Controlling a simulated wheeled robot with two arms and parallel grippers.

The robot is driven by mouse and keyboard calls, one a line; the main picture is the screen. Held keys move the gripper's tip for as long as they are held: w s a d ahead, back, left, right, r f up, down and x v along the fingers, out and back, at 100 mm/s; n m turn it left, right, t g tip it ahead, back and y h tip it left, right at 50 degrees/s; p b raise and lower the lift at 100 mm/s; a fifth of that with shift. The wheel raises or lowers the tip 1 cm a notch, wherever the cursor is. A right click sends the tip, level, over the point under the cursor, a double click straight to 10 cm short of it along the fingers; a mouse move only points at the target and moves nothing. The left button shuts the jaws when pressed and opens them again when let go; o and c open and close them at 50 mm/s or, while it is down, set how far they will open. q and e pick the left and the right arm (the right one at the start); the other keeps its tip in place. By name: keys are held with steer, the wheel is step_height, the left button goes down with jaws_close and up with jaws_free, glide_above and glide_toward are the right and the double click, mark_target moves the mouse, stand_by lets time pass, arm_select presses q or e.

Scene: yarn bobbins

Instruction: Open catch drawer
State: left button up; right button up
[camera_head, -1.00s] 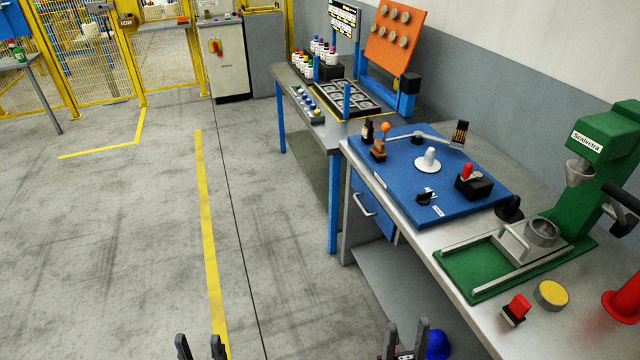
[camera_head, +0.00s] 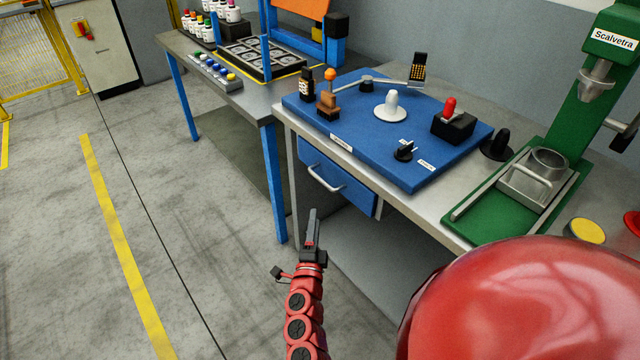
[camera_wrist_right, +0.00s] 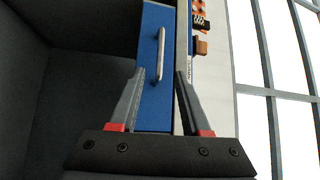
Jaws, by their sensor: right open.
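The catch drawer has a blue front (camera_head: 357,193) under the near left edge of the workbench and looks closed. Its silver bar handle (camera_head: 325,181) is on that front. My right gripper (camera_head: 312,222) is in front of and below the drawer, apart from it, pointing toward it. In the right wrist view its two fingers (camera_wrist_right: 160,76) are open and empty. The handle (camera_wrist_right: 160,54) lies ahead, roughly between the fingertips, running lengthwise up the picture on the blue drawer front (camera_wrist_right: 154,115). My left gripper is out of view.
A blue panel (camera_head: 350,137) with a red-lever box (camera_head: 452,123) and several small items lies on the bench above the drawer. A green press (camera_head: 575,130) stands at right. Another table (camera_head: 250,98) stands at left. The floor at left is clear.

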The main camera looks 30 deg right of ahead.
mark_target(320, 177)
steer(key=x, duration=1.5)
steer(key=shift+w+d+r+p, duration=0.1)
steer(key=shift+r+p, duration=0.1)
steer(key=shift+p, duration=0.15)
jaws_close()
stand_by(0.5)
